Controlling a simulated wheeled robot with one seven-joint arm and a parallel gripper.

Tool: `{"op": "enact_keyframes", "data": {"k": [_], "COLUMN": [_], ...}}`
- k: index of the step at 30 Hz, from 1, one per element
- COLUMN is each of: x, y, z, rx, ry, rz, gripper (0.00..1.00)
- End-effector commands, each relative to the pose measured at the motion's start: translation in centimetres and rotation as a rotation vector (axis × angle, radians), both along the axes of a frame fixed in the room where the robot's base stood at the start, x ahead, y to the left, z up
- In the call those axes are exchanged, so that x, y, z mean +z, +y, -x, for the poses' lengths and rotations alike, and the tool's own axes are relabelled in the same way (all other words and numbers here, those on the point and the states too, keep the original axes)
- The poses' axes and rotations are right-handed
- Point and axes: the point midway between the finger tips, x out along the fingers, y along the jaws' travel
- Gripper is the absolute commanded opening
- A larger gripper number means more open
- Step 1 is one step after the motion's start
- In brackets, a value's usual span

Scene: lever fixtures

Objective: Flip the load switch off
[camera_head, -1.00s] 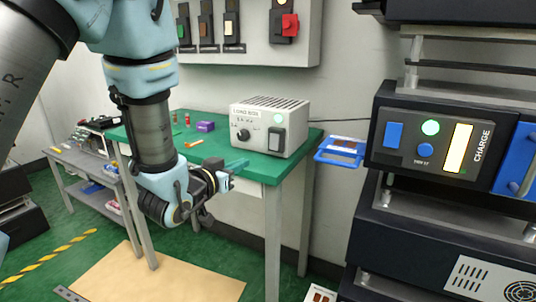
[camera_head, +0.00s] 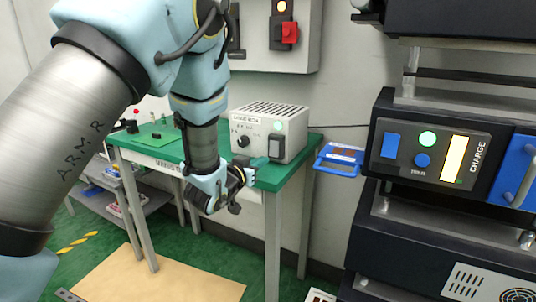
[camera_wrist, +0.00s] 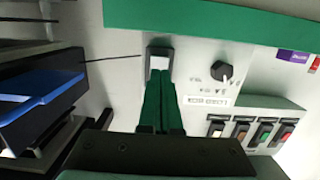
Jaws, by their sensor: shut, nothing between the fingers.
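The load box (camera_head: 258,122) is a grey-white vented box on the green table. Its front has a dark knob (camera_head: 242,142), a lit pale green lamp (camera_head: 278,126) and a dark-framed rocker switch (camera_head: 276,147). My gripper (camera_head: 262,162) is just in front of and below the switch, green fingers shut and empty. In the wrist view, which looks upside down, the fingertips (camera_wrist: 161,80) point at the load switch (camera_wrist: 159,60) and overlap its edge. Whether they touch it, and which way the rocker is tipped, I cannot tell.
The green table (camera_head: 298,178) has its edge close to my gripper. A blue-handled tray-like item (camera_head: 339,160) is right of it. The charge unit (camera_head: 432,150) stands further right. A wall panel (camera_head: 262,55) with several switches, one red, hangs above.

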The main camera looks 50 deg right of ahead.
Motion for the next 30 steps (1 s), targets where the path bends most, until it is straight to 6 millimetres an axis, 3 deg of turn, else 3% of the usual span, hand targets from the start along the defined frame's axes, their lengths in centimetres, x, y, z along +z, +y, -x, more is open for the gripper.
{"op": "enact_keyframes", "data": {"k": [3,9,29,30], "x": [0.0,-0.4,-1.4,-0.8], "y": [-2.0,-4.0,-4.9,-4.9], "z": [-0.5,-1.0,-1.3,-1.3], "rx": [-0.002,-0.001,0.0,-0.001], "ry": [-0.002,0.0,-0.008,-0.009], "rz": [0.0,0.001,0.041,0.041], "gripper": [0.0,0.0,0.0,0.0]}}
